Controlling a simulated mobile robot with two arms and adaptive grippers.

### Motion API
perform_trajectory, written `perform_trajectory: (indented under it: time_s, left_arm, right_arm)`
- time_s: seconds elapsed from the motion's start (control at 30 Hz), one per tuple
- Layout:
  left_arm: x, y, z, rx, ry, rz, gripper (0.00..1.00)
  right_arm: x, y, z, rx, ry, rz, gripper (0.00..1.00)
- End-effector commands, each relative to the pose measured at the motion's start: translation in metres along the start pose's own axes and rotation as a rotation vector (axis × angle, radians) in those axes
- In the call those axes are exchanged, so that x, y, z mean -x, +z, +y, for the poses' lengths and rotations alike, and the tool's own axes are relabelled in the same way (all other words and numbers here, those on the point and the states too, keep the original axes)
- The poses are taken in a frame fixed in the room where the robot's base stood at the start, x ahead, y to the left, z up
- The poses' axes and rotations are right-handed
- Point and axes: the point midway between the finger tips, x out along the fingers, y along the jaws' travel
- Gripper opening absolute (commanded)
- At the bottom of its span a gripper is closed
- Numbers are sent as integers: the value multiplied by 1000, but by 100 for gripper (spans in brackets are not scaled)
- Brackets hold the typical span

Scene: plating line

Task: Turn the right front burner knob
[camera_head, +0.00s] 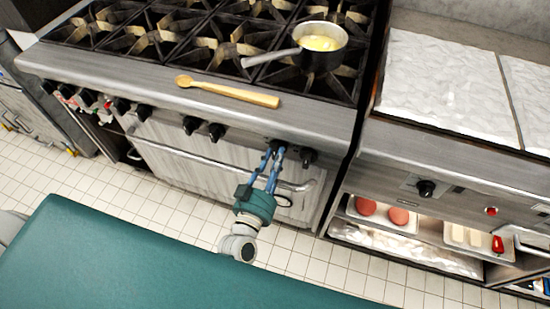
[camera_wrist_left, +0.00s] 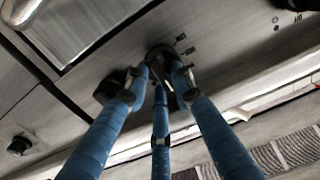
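Black burner knobs line the front panel of the range (camera_head: 190,88). Near its right end are two close together, a knob (camera_head: 278,145) at my left gripper and the rightmost knob (camera_head: 308,156). No readable label tells which is the right front one. My left gripper (camera_head: 273,153) reaches up to the panel. In the left wrist view its blue fingers (camera_wrist_left: 163,80) surround one dark knob (camera_wrist_left: 160,55), partly hiding it. Whether they press on it is unclear. The other knob (camera_wrist_left: 110,86) is beside the left finger. My right gripper is not in view.
A pot (camera_head: 320,45) with yellow food stands on the grates. A wooden spoon (camera_head: 230,92) lies on the front ledge. The oven handle (camera_head: 215,162) runs below the knobs. A griddle unit with its own knob (camera_head: 426,188) is to the right, above shelves with food trays.

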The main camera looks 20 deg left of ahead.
Motion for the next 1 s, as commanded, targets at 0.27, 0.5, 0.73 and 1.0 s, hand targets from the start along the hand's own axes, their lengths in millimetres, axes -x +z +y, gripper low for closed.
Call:
perform_trajectory:
  time_s: [0.27, 0.5, 0.73, 1.0]
  left_arm:
    - [0, 0, 0, 5, -1, 1, 0]
    - [0, -1, 0, 77, 0, 1, 0]
    - [0, -2, -1, 243, 0, 1, 0]
    - [0, -3, -2, 499, 1, 1, 0]
  right_arm:
    - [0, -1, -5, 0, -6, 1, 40]
    - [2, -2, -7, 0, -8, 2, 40]
    - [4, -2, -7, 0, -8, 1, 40]
    - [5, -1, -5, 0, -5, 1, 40]
